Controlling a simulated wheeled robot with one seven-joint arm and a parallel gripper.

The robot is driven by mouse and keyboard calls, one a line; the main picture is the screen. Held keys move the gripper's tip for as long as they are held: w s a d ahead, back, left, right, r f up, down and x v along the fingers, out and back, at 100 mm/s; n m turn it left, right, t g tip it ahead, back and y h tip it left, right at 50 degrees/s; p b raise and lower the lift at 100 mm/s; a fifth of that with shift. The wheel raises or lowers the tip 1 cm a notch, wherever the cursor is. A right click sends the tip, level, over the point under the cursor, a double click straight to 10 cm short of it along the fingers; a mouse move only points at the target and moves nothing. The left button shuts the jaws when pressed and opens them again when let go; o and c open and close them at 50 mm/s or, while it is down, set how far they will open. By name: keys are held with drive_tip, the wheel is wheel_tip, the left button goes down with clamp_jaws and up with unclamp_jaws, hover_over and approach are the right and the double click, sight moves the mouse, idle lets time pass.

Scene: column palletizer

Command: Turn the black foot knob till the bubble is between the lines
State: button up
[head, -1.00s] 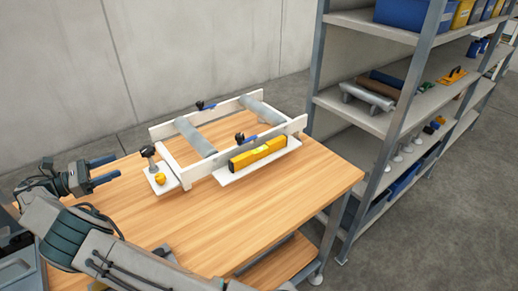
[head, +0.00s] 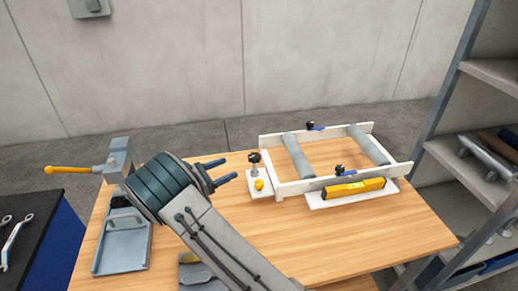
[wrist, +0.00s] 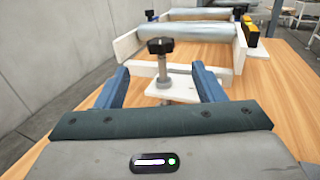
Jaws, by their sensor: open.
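The black foot knob (head: 254,158) tops a threaded post on a white plate (head: 237,189) at the left end of the white roller frame (head: 290,190). In the wrist view the knob (wrist: 161,46) stands upright beyond and between my fingers, not touched by them. My gripper (head: 220,172) is open and empty, left of the knob; its blue fingers (wrist: 160,82) point toward the post. The yellow spirit level (head: 354,189) lies on a white ledge along the frame's near side. Its bubble is too small to read.
Grey rollers (head: 298,156) span the frame. A grey vise-like fixture with a yellow handle (head: 68,170) stands at left. Shelving (head: 470,140) is at right. The table's front right is clear.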

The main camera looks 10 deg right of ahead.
sight(260, 155)
drive_tip(key=p+x, duration=0.4)
drive_tip(key=x, duration=0.8)
drive_tip(key=shift+d, duration=0.25)
drive_tip(key=shift+w+d+p, duration=0.3)
drive_tip(key=shift+d+p, duration=0.05)
drive_tip(key=shift+d, duration=0.15)
drive_tip(key=c, duration=1)
drive_tip(key=shift+f, duration=0.15)
